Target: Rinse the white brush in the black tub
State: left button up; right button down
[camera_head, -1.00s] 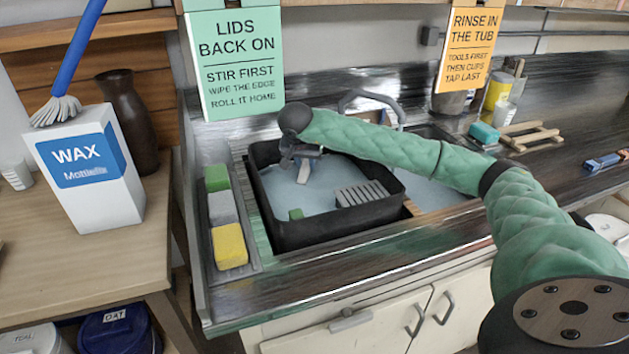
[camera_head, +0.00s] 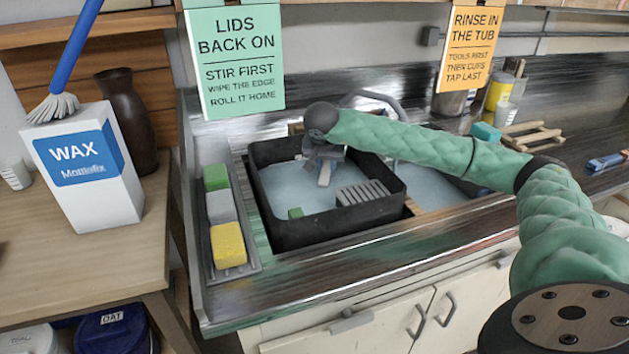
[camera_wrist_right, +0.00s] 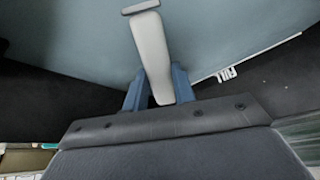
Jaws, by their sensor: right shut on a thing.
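The black tub (camera_head: 345,224) sits at the sink and holds pale blue liquid (camera_head: 283,187). My right gripper (camera_head: 324,163) is over the tub, toward its back, fingers pointing down. In the right wrist view its blue fingers (camera_wrist_right: 158,90) are shut on the white brush (camera_wrist_right: 151,50), a pale flat bar with a grey end piece. The brush (camera_head: 325,175) also shows below the gripper in the head view. It points down into the tub; I cannot tell how deep its end is in the liquid. My left gripper is out of view.
A faucet (camera_head: 385,101) stands behind; a wax box (camera_head: 85,165) is far left.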

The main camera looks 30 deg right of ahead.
jog(key=shift+w+a, duration=2.15)
jog(key=shift+w, duration=0.15)
jog(key=shift+s+d+b, duration=0.9)
jog(key=shift+s+d, duration=1.5)
jog(key=shift+s, duration=0.15)
jog(key=shift+r, duration=0.15)
notch_tip(320, 180, up, 10)
jog(key=p, duration=0.4)
jog(key=shift+r+p, duration=0.15)
jog(key=shift+p, duration=0.2)
notch_tip(320, 180, up, 8)
jog(key=p, duration=0.3)
jog(key=shift+f+p, duration=0.2)
jog(key=shift+p, duration=0.1)
